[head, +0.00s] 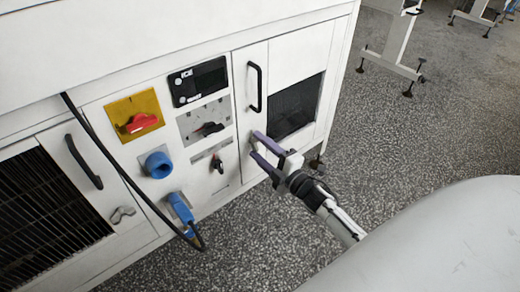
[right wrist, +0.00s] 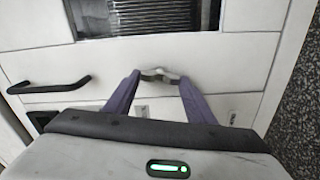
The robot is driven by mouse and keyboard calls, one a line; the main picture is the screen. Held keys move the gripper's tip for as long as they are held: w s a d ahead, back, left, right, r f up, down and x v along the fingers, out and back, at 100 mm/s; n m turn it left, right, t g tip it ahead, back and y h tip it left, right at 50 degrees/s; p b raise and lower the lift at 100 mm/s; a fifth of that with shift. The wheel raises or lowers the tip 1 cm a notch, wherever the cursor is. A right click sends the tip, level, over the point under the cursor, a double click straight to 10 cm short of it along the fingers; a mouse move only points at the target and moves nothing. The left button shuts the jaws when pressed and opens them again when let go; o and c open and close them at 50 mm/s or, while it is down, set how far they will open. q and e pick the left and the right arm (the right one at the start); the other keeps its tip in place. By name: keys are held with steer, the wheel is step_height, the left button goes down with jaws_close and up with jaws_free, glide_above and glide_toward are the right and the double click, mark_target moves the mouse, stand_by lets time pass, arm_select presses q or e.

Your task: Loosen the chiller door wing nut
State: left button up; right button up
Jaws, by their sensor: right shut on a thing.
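A grey metal wing nut (right wrist: 160,74) sits on the white door (right wrist: 230,50) with the dark window, between the purple fingers of my right gripper (right wrist: 158,80) in the right wrist view. The fingers are shut on its wings, close to the door face. In the head view my right gripper (head: 254,146) reaches the door's lower left from the right. The nut is mostly hidden by the fingers there. A second wing nut (head: 122,214) shows on the left door, below a black handle. My left gripper is not in view.
A black door handle (head: 254,87) stands out just above my right gripper. Left of it are a red rotary switch (head: 137,122), a black display (head: 198,81), knobs, and a blue plug (head: 181,208) with a hanging black cable. The speckled floor to the right is open.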

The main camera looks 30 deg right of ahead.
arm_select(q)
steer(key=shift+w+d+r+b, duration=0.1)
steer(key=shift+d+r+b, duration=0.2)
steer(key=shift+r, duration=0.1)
arm_select(e)
steer(key=shift+n, duration=1.3)
steer(key=o, duration=1)
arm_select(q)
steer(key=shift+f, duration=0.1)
arm_select(e)
steer(key=shift+o, duration=0.2)
steer(key=shift+s, duration=0.1)
